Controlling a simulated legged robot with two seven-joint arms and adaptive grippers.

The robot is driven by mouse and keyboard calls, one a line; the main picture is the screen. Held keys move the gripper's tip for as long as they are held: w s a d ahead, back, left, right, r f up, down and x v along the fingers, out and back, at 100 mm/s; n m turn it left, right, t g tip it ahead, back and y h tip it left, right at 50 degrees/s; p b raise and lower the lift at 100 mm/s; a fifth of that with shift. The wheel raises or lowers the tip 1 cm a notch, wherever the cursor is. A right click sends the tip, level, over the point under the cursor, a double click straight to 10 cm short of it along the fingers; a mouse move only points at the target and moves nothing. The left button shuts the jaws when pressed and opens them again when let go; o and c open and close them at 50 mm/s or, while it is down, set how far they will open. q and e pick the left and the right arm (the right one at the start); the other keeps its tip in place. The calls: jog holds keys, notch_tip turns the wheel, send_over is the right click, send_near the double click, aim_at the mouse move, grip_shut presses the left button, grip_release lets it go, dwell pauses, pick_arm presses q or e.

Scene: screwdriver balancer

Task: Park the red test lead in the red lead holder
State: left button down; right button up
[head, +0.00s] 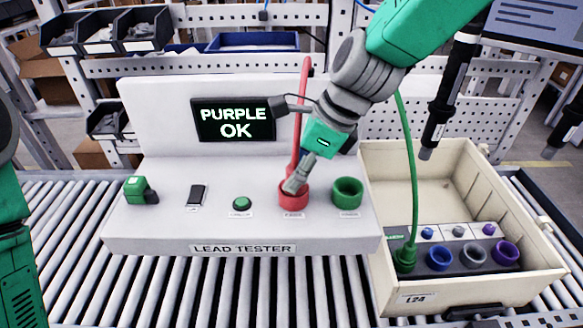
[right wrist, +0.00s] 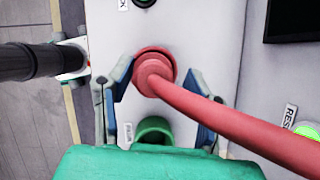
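The red test lead (head: 304,90) rises from the red lead holder (head: 292,199) on the tester's front deck. In the right wrist view its plug end (right wrist: 153,76) sits inside the ring of the red holder (right wrist: 150,52), and the cable (right wrist: 240,125) runs off to the lower right. My right gripper (head: 298,183) is at the red holder. In the right wrist view the fingers of my right gripper (right wrist: 165,88) stand apart on either side of the lead, with visible gaps. My left gripper is not seen; only part of my left arm shows at the left edge.
An empty green holder (head: 347,192) is just right of the red one. A cream crate (head: 540,250) on the right holds a panel with a green lead (head: 405,258) plugged in and blue, grey and purple sockets. The tester screen (head: 235,121) reads PURPLE OK.

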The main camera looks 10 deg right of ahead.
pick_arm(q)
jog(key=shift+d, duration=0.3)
pick_arm(e)
jog(key=shift+d, duration=0.2)
jog(key=shift+r, duration=0.15)
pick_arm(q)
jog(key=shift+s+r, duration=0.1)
pick_arm(e)
jog(key=v, duration=1.1)
jog(key=shift+d+r, duration=0.25)
jog(key=shift+d, duration=0.1)
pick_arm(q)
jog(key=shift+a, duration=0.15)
pick_arm(e)
jog(key=shift+a, duration=0.1)
